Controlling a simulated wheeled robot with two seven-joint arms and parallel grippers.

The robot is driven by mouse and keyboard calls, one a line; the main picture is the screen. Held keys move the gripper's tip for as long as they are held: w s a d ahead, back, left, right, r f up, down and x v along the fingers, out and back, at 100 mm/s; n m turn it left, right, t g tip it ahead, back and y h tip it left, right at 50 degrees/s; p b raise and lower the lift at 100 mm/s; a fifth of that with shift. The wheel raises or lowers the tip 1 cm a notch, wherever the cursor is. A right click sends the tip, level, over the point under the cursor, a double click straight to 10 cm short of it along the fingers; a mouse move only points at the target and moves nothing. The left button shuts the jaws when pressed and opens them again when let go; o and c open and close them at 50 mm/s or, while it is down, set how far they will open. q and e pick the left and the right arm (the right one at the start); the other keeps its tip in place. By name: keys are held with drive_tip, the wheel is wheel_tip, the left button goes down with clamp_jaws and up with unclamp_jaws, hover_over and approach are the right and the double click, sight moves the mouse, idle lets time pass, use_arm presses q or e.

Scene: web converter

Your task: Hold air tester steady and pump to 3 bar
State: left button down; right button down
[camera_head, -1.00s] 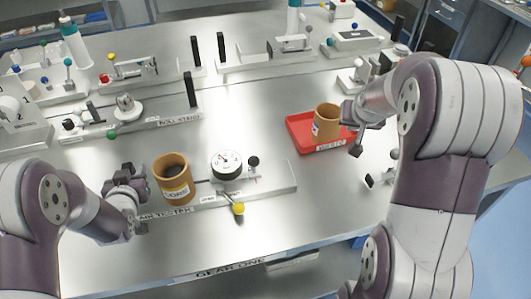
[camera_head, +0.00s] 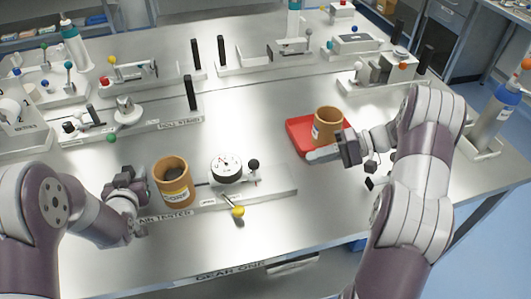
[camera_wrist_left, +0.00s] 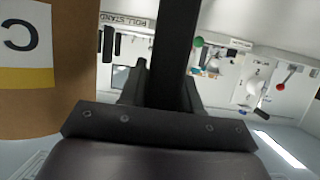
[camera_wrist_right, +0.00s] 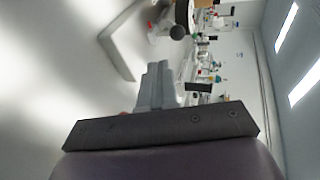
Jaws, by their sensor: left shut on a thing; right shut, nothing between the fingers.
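The air tester (camera_head: 272,190) is a white base with a brown core (camera_head: 172,186) upright at its left end, a round white-faced gauge (camera_head: 227,167), a black-knobbed handle (camera_head: 253,165) and a yellow-knobbed lever (camera_head: 237,210). The gauge reading is too small to make out. My left gripper (camera_head: 128,182) is shut at the tester's left end, just left of the core. The left wrist view shows a black post (camera_wrist_left: 175,50) at its fingers, with the core (camera_wrist_left: 45,100) alongside. My right gripper (camera_head: 318,155) is shut and empty, right of the tester, by the red tray's front edge.
The red tray (camera_head: 297,133) holds another brown core (camera_head: 328,124). A roll stand (camera_head: 150,130) and other fixtures line the back. Bare tabletop lies between the tester and tray.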

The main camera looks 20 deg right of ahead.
approach(254, 168)
drive_tip(key=f, duration=0.2)
drive_tip(key=w+f, duration=0.1)
drive_tip(key=f, duration=0.1)
drive_tip(key=shift+w, duration=0.15)
drive_tip(key=a, duration=0.1)
drive_tip(key=w+a, duration=0.1)
drive_tip(key=a, duration=0.1)
drive_tip(key=shift+a+r, duration=0.15)
drive_tip(key=shift+r, duration=0.05)
drive_tip(key=shift+a+r, duration=0.1)
drive_tip(key=shift+a, duration=0.25)
